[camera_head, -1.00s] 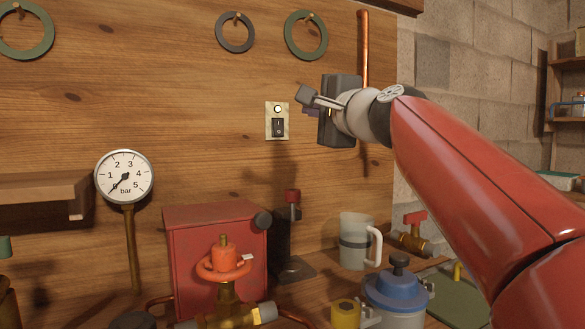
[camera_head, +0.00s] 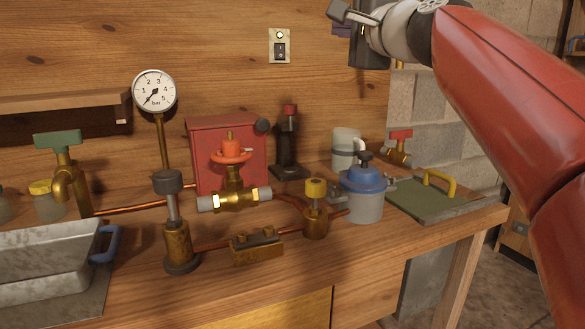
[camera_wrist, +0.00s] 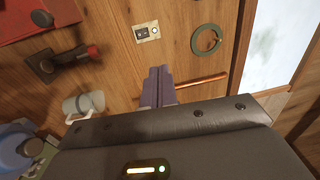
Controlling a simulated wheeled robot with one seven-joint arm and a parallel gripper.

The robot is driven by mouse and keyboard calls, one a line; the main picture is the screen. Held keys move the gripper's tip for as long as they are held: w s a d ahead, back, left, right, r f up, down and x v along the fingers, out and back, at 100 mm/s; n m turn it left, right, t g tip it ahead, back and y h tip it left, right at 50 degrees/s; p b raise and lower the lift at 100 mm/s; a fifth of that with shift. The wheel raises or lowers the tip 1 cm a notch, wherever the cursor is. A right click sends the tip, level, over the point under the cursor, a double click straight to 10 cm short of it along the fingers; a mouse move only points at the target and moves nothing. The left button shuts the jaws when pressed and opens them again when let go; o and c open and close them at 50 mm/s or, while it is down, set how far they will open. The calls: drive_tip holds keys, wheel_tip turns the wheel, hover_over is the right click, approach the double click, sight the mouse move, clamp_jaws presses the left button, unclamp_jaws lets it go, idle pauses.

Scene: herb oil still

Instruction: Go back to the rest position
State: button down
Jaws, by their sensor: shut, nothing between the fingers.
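My gripper (camera_head: 345,14) is at the top right of the head view, raised above the bench in front of the wooden back panel. In the wrist view its fingers (camera_wrist: 157,87) are together with nothing between them. The fingers point toward the panel, near the light switch (camera_head: 280,46), which also shows in the wrist view (camera_wrist: 146,31). The gripper touches nothing that I can see. My red arm reaches in from the right.
The front right bench top is clear.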

drive_tip(key=s+d+f+n+g+h, duration=0.2)
drive_tip(key=s+f+n+g, duration=0.2)
drive_tip(key=s+f, duration=0.5)
drive_tip(key=s+d+f+n+g+h, duration=0.2)
drive_tip(key=s+f, duration=0.7)
drive_tip(key=f, duration=1.3)
drive_tip(key=s+d+f+n+g+h, duration=0.2)
drive_tip(key=s+f+n+g, duration=0.4)
drive_tip(key=f, duration=1)
drive_tip(key=s+n+h, duration=0.1)
drive_tip(key=s, duration=0.2)
drive_tip(key=shift+d+f+h, duration=0.3)
drive_tip(key=shift+f, duration=0.05)
